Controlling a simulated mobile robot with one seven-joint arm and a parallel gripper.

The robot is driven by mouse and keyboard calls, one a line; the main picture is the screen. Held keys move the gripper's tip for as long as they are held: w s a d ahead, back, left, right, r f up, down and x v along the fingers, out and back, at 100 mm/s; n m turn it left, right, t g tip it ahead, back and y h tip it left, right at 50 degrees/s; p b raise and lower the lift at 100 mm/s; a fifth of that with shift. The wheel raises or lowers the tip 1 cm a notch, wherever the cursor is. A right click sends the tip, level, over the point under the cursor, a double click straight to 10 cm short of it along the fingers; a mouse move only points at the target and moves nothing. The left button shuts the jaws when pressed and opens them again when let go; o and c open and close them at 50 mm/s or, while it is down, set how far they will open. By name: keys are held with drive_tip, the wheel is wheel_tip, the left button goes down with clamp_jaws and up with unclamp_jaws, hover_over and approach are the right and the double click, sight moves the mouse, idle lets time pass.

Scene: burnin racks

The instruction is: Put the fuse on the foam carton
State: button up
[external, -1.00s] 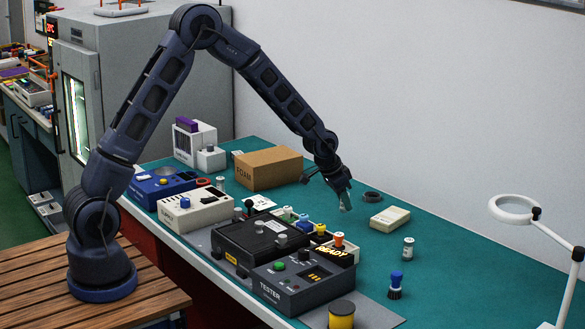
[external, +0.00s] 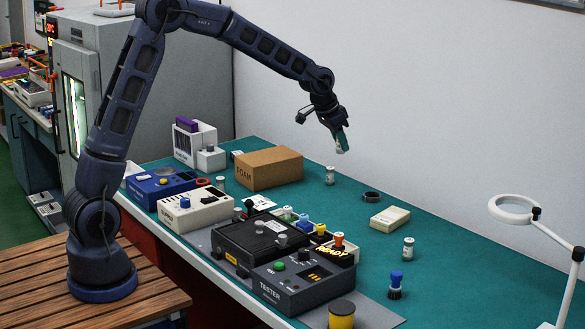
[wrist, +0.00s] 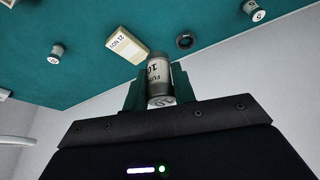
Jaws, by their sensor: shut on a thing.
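The fuse (wrist: 158,74) is a small grey-white cylinder with a printed label. It is held between the green fingers of my gripper (wrist: 160,88) in the wrist view. In the external view my gripper (external: 341,138) is shut on it, with the pale fuse (external: 342,147) sticking out below the fingers, high above the bench. The foam carton (external: 268,169) is a brown box marked FOAM, standing on the bench to the left of and below my gripper. The carton is not in the wrist view.
Similar small cylinders stand on the green bench (external: 450,265), one (external: 330,175) near the carton and one (external: 408,248) farther right. A black ring (external: 371,197) and a cream box (external: 389,218) lie nearby. A black tester (external: 303,282) and other instruments line the front edge.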

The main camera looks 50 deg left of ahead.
drive_tip(key=w+a+r+n+y, duration=0.1)
drive_tip(key=a+r+n, duration=0.1)
drive_tip(key=a, duration=0.7)
drive_tip(key=w+a+r+n, duration=0.1)
drive_tip(key=w+a+r, duration=0.1)
drive_tip(key=a, duration=0.7)
wheel_tip(320, 180, up, 4)
drive_tip(key=n+y, duration=0.2)
drive_tip(key=n, duration=0.2)
hover_over(271, 154)
drive_tip(key=s, duration=0.2)
drive_tip(key=f, duration=1.9)
drive_tip(key=shift+w+d+f, duration=0.2)
drive_tip(key=shift+d+f, duration=0.05)
drive_tip(key=shift+d, duration=0.1)
drive_tip(key=shift+f, duration=0.15)
drive_tip(key=o, duration=1)
